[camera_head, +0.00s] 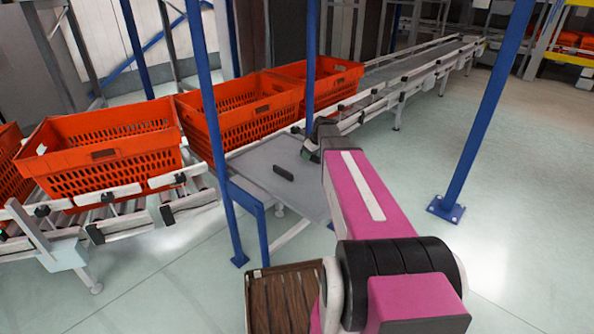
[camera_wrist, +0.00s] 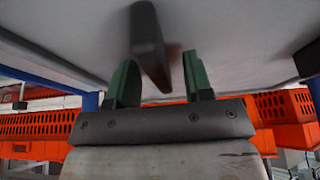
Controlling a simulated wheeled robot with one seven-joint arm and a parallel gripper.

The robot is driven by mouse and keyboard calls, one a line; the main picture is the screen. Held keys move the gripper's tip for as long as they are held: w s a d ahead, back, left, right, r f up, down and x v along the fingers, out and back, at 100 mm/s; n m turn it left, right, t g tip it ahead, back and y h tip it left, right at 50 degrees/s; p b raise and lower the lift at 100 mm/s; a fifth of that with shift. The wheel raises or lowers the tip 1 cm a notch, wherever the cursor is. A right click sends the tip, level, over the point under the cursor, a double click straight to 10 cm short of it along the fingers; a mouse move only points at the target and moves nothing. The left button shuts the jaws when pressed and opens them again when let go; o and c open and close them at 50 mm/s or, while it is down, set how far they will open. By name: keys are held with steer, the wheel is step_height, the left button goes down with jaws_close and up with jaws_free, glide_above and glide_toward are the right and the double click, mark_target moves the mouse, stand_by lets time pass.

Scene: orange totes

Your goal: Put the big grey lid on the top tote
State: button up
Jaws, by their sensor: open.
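The big grey lid (camera_head: 262,160) shows as a flat grey panel beside the conveyor in the head view, with a dark handle (camera_head: 283,172) on its face. In the wrist view the lid's grey surface (camera_wrist: 235,35) fills the top. The dark handle (camera_wrist: 149,40) stands out from it, in line with the gap between my green fingers. My gripper (camera_wrist: 158,65) is open, with one finger on each side of the handle's near end. No finger visibly touches it. In the head view my gripper (camera_head: 311,150) is partly hidden by my pink arm. Orange totes (camera_head: 100,152) stand on the conveyor.
More totes (camera_head: 238,115) (camera_head: 325,80) stand along the roller conveyor (camera_head: 420,65), which runs to the far right. Blue posts (camera_head: 208,90) (camera_head: 480,130) rise beside the lid and at the right. The floor (camera_head: 535,220) is clear at the right.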

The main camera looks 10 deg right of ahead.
steer(key=shift+f, duration=0.2)
jaws_close()
steer(key=shift+r, duration=0.1)
